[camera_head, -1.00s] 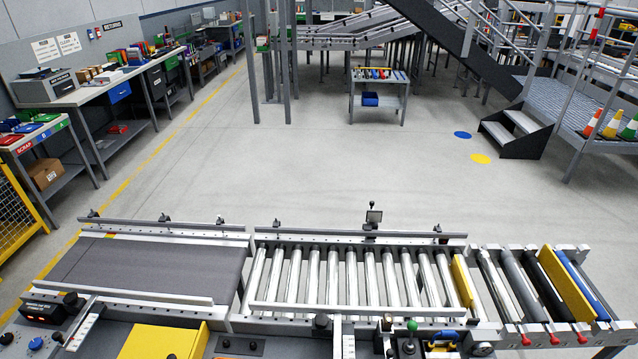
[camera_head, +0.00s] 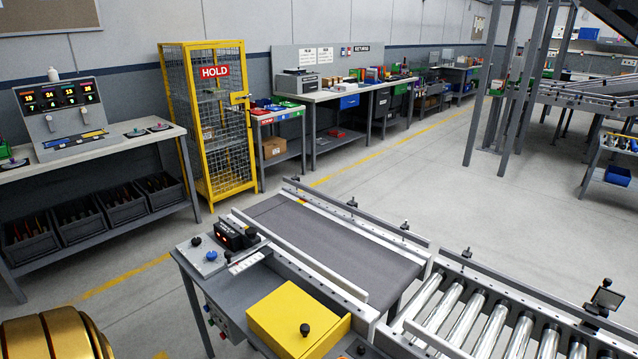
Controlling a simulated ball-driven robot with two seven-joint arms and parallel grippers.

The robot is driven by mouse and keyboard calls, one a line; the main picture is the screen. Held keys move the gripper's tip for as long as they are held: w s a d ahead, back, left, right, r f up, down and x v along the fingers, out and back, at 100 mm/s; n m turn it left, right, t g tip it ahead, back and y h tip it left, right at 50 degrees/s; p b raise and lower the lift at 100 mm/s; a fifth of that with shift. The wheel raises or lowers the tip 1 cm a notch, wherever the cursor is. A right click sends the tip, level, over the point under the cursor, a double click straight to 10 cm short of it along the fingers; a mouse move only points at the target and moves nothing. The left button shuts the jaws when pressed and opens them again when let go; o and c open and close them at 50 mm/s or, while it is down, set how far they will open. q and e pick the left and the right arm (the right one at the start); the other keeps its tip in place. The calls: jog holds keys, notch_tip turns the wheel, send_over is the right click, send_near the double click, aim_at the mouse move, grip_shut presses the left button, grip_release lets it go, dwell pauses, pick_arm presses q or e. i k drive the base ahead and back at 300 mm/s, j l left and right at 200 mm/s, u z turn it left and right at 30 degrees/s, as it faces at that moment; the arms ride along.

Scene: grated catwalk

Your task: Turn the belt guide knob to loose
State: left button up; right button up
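The belt conveyor (camera_head: 330,240) with its dark grey belt lies in the lower middle of the head view. A pale guide rail (camera_head: 300,262) runs along its near side. A white graduated scale (camera_head: 246,262) sits at the rail's left end, with a black knob (camera_head: 250,236) close by. I cannot tell for certain that this is the belt guide knob, nor read its setting. Another black knob (camera_head: 196,241) and a blue knob (camera_head: 211,255) stand on the grey panel at the conveyor's left corner. Neither of my grippers is in view.
A yellow box (camera_head: 290,318) with a black knob on top is at the conveyor's near side. Steel rollers (camera_head: 470,315) continue right. A yellow HOLD cage (camera_head: 210,125) and a bench with a display console (camera_head: 65,112) stand behind left. Floor beyond the conveyor is clear.

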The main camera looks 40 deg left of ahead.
aim_at(250, 233)
jog(key=u, duration=1.8)
